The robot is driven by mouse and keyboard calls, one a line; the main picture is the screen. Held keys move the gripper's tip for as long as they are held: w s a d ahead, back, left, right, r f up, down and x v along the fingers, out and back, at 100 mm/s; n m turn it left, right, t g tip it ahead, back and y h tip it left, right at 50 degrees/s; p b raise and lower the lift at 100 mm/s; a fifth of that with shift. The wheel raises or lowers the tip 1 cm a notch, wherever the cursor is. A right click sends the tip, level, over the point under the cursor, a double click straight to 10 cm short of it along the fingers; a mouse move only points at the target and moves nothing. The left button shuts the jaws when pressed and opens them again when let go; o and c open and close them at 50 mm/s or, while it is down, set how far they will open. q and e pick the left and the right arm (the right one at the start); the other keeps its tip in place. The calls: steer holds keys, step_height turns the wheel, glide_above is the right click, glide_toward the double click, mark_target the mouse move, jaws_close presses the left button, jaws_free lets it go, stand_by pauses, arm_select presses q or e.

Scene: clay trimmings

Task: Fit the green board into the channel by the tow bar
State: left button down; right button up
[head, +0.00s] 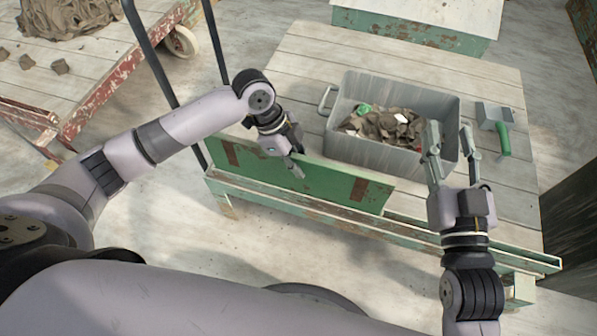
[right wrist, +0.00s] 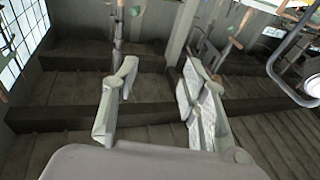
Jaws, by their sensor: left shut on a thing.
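The green board (head: 330,183), with rust-brown patches, stands on its long edge along the near side of the wooden cart top (head: 300,70). My left gripper (head: 298,168) is shut on its upper edge near the middle. The narrow channel (head: 480,241) runs along the cart's near edge, and its right part is empty. The board's lower edge lies along the left part of the channel; I cannot tell whether it is down inside. My right gripper (head: 450,140) is open and empty, above the bin's right end; its spread fingers show in the right wrist view (right wrist: 160,100). Dark upright bars (head: 152,52), possibly the tow bar, rise at the left.
A grey bin (head: 345,155) with clay scraps and a few white and green pieces stands on the cart behind the board. A green-handled scraper tool (head: 504,140) lies right of it. Another cart (head: 75,75) with clay stands at the left. A green box (head: 410,32) is behind.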

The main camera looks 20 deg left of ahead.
arm_select(q)
step_height(320, 180, down, 3)
steer(key=shift+f+b, duration=0.1)
steer(key=shift+b, duration=0.4)
arm_select(e)
steer(key=r+t, duration=0.1)
steer(key=s+r+t, duration=0.1)
steer(key=r, duration=0.1)
steer(key=r+t+y, duration=0.1)
steer(key=r, duration=0.1)
steer(key=shift+s+a, duration=0.2)
steer(key=shift+s, duration=0.05)
arm_select(q)
steer(key=c, duration=2.1)
jaws_free()
steer(key=shift+f, duration=0.1)
steer(key=o, duration=0.5)
arm_select(e)
steer(key=shift+f, duration=0.1)
